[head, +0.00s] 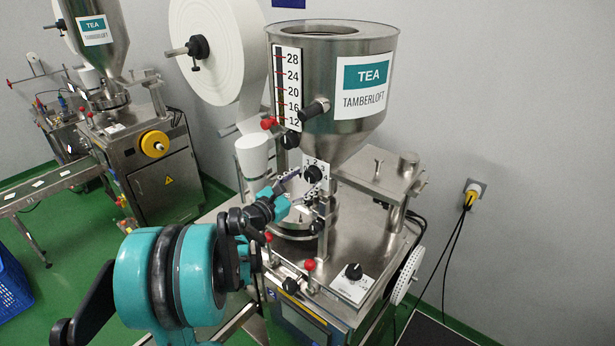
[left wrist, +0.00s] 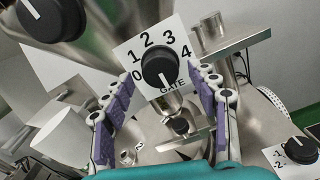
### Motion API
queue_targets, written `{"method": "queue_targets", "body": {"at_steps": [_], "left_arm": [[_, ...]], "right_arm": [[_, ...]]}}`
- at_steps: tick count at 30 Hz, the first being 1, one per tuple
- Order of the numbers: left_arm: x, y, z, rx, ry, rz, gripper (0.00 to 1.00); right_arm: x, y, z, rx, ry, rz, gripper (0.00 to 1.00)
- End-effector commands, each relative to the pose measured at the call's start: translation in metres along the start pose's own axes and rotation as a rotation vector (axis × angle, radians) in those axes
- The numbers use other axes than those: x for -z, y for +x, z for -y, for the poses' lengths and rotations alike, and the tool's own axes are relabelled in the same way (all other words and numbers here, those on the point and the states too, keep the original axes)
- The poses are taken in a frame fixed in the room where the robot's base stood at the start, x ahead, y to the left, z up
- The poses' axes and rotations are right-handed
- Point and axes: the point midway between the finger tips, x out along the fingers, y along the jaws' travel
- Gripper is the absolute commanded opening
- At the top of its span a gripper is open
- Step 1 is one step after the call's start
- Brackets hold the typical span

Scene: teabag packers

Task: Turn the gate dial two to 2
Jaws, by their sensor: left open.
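The gate dial is a black knob (head: 312,174) on a white plate numbered 0 to 4, below the steel hopper of the near machine. In the left wrist view the knob (left wrist: 160,67) sits above the word GATE; I cannot tell clearly which number its pointer marks. My left gripper (head: 287,193) is just in front and to the left of the dial in the head view. In the left wrist view its purple-padded fingers (left wrist: 161,98) are spread either side of and below the knob, apart from it, with nothing between them. My right gripper is not in view.
The TEA hopper (head: 345,85) stands above the dial, with a black knob (left wrist: 54,17) close by at upper left in the wrist view. A lower dial (head: 353,272) and red-tipped levers (head: 309,265) are on the machine top. A steel bracket (head: 372,180) is to the right.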

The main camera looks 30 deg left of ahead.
Motion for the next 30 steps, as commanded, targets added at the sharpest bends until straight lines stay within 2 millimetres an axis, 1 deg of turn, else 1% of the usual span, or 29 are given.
{"method": "queue_targets", "body": {"at_steps": [1,4,7,13,14,15,17,18,19,20,30], "left_arm": [[-0.001,0.007,0.000,0.001,0.000,0.000,0.59],[-0.001,0.015,0.000,0.001,0.001,0.000,0.59],[0.000,0.018,0.000,0.000,0.001,-0.001,0.59],[0.000,0.018,0.000,0.000,0.002,-0.001,0.59],[0.000,0.018,0.000,0.000,0.002,-0.001,0.56],[0.000,0.018,0.000,0.000,0.002,-0.001,0.46],[0.000,0.018,0.000,0.000,0.002,-0.001,0.30],[0.000,0.018,0.000,0.000,0.002,-0.001,0.19],[0.000,0.018,0.000,0.000,0.002,-0.001,0.12],[0.000,0.018,0.000,0.000,0.002,-0.001,0.09],[0.000,0.018,0.000,0.000,0.034,-0.001,0.09]], "right_arm": [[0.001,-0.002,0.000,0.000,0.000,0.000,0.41],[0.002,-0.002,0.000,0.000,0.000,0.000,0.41],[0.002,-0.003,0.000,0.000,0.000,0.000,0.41],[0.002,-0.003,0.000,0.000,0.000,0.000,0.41],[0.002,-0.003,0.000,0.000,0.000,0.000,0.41],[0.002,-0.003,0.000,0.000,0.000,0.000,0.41],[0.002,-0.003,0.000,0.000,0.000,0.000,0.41],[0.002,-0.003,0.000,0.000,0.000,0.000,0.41],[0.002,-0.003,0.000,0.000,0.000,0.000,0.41],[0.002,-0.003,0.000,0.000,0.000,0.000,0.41],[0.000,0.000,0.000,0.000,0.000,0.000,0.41]]}}
